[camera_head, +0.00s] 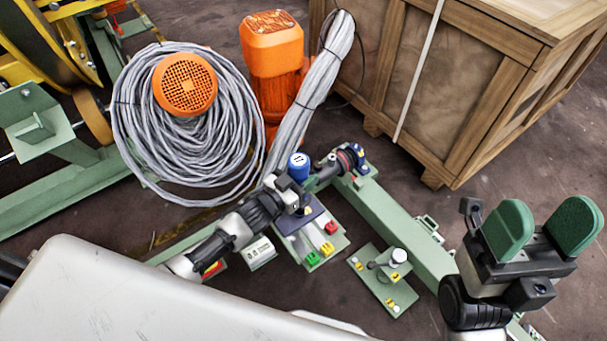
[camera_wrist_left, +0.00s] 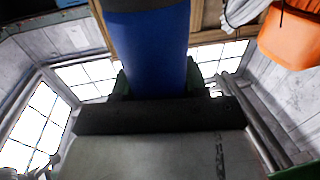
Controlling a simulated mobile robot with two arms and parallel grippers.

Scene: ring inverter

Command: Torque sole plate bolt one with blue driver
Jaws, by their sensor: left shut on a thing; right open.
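My left gripper (camera_head: 294,190) comes in from the left and is shut on the blue driver (camera_head: 299,165), whose blue top stands up above the fingers. In the left wrist view the blue driver (camera_wrist_left: 147,50) fills the space between the green finger pads. The driver is over a green sole plate (camera_head: 328,251) carrying red, yellow and green blocks. Its lower end and any bolt under it are hidden by my gripper. My right gripper (camera_head: 541,228) is open and empty at the right, its green pads apart.
A second green plate (camera_head: 377,292) with a white-topped knob lies right of the first. A long green beam (camera_head: 405,227) runs between it and my right gripper. Behind are a grey cable coil (camera_head: 135,125), an orange motor (camera_head: 271,45) and a wooden crate (camera_head: 450,90).

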